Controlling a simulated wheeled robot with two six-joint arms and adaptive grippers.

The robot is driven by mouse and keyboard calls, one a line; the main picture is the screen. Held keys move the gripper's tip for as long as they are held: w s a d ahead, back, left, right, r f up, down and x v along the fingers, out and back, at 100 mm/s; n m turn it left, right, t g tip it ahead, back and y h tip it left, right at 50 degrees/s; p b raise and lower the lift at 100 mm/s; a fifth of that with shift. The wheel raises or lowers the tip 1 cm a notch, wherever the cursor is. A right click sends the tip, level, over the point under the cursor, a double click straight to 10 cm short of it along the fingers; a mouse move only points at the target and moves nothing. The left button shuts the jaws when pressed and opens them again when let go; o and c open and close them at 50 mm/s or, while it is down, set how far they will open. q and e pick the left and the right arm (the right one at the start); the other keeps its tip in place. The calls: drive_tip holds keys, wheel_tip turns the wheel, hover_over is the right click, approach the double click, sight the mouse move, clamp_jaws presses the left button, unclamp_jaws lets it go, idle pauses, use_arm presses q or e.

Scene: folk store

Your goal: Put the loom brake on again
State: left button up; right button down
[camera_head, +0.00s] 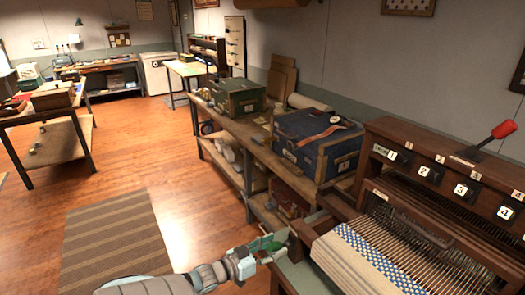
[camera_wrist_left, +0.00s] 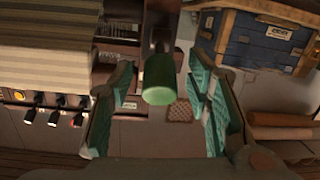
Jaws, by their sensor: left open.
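The wooden loom (camera_head: 410,215) stands at the right of the head view, with blue-and-white cloth and a row of numbered switches. A red-tipped lever (camera_head: 503,130) sticks up to the right from its top. A green-tipped handle (camera_wrist_left: 159,82) on a dark stem shows in the wrist view; the frames do not label either lever as the brake. My left gripper (camera_head: 270,256) is open at the loom's front left corner. In the wrist view its teal fingers (camera_wrist_left: 160,100) stand on both sides of the green handle, with visible gaps. My right gripper is out of view.
A long workbench (camera_head: 257,155) behind the loom carries a blue chest (camera_head: 315,145) and a green chest (camera_head: 238,97). A striped rug (camera_head: 115,240) lies on the open wooden floor at left. Another table (camera_head: 45,112) stands further left.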

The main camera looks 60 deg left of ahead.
use_arm(q)
drive_tip(key=s+r, duration=0.1)
drive_tip(key=s, duration=1)
idle(0.3)
